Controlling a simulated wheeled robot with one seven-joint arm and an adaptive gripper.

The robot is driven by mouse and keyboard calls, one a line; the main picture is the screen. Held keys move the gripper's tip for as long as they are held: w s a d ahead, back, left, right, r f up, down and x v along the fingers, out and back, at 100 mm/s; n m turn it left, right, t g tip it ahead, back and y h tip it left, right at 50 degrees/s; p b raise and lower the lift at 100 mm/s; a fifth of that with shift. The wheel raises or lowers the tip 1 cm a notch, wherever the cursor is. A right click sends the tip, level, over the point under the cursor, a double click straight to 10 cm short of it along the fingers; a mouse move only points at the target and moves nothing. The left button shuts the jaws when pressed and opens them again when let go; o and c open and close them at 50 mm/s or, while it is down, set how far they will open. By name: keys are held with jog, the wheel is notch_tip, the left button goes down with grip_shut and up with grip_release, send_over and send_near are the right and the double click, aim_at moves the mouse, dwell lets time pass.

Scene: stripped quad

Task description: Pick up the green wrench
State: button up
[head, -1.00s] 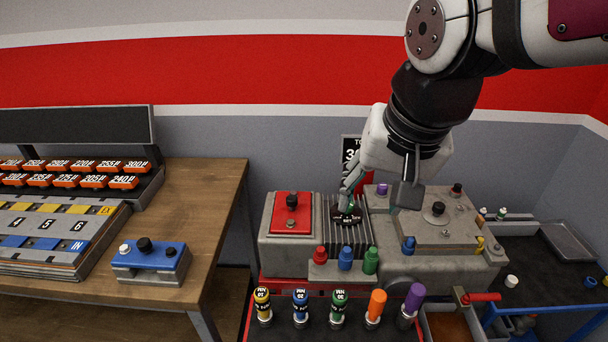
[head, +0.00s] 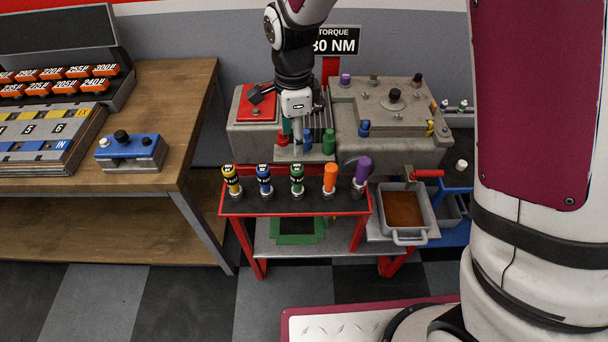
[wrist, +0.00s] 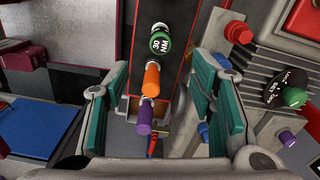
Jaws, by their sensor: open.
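The green wrench (head: 297,178) stands upright in the red-edged rack, third from the left, with a black top cap. In the wrist view the green wrench (wrist: 160,40) shows its "30 NM" cap beyond my fingertips, near the top. My gripper (head: 290,140) is open above and just behind the rack, near the green wrench. In the wrist view my gripper (wrist: 168,85) has teal pads wide apart. The orange wrench (wrist: 151,80) and purple wrench (wrist: 145,115) show between the pads, below them. No contact with the green wrench shows.
A yellow wrench (head: 231,182) and a blue wrench (head: 264,180) stand left of it in the rack. Red, blue and green knobs (head: 329,141) rise on the machine close behind. A grey tray (head: 418,226) of brown liquid is right. A wooden bench (head: 180,140) stands left.

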aim_at(297, 167)
notch_tip(297, 167, down, 13)
jog(key=shift+f+p, duration=0.15)
jog(key=shift+p, duration=0.8)
grip_shut()
